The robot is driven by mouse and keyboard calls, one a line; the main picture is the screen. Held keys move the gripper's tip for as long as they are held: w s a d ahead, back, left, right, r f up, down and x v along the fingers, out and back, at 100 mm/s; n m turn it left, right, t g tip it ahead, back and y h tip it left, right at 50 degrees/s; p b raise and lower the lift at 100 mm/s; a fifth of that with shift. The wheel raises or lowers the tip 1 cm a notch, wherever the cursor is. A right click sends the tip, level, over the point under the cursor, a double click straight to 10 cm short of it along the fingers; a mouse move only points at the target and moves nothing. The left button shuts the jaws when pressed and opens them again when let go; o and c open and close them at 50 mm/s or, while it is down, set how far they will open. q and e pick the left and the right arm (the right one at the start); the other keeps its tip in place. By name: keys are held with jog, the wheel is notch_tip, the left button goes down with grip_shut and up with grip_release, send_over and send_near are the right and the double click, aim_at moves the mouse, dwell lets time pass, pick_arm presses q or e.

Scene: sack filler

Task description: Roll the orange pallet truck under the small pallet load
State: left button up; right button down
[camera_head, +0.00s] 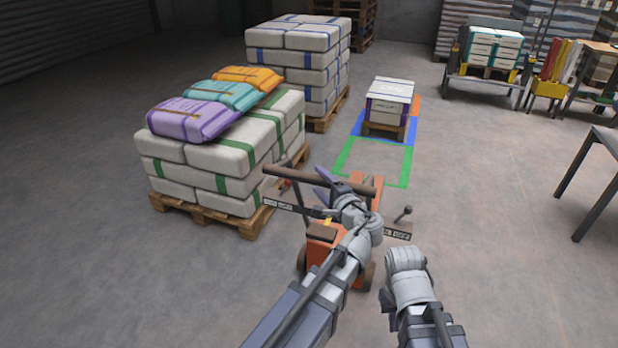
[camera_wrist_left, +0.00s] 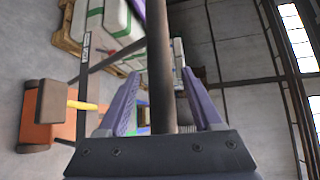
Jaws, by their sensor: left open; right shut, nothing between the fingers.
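The orange pallet truck (camera_head: 322,240) stands on the floor in front of me, its brown handle bar (camera_head: 290,176) raised crosswise. The handle bar (camera_wrist_left: 159,70) also runs between the fingers of my open left gripper (camera_wrist_left: 160,108) in the left wrist view. In the head view my left gripper (camera_head: 335,188) is at the bar. My right gripper (camera_head: 388,298) is shut and empty, low to the right of the truck; its fingers are mostly hidden. The small pallet load (camera_head: 390,103), a white block with purple straps, sits on a small wooden pallet (camera_head: 384,128) beyond the truck.
Green floor lines (camera_head: 342,162) mark a bare patch between truck and load; blue and orange markings surround the load. Pallets of green-strapped sacks (camera_head: 207,165) and blue-strapped sacks (camera_head: 300,62) stand to the left. A dark table (camera_head: 598,165) is at the right, with open floor before it.

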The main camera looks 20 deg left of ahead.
pick_arm(q)
jog(key=shift+w+a+f, duration=0.1)
jog(key=shift+w+a, duration=0.35)
jog(key=shift+d, duration=0.1)
grip_shut()
dwell(1.1)
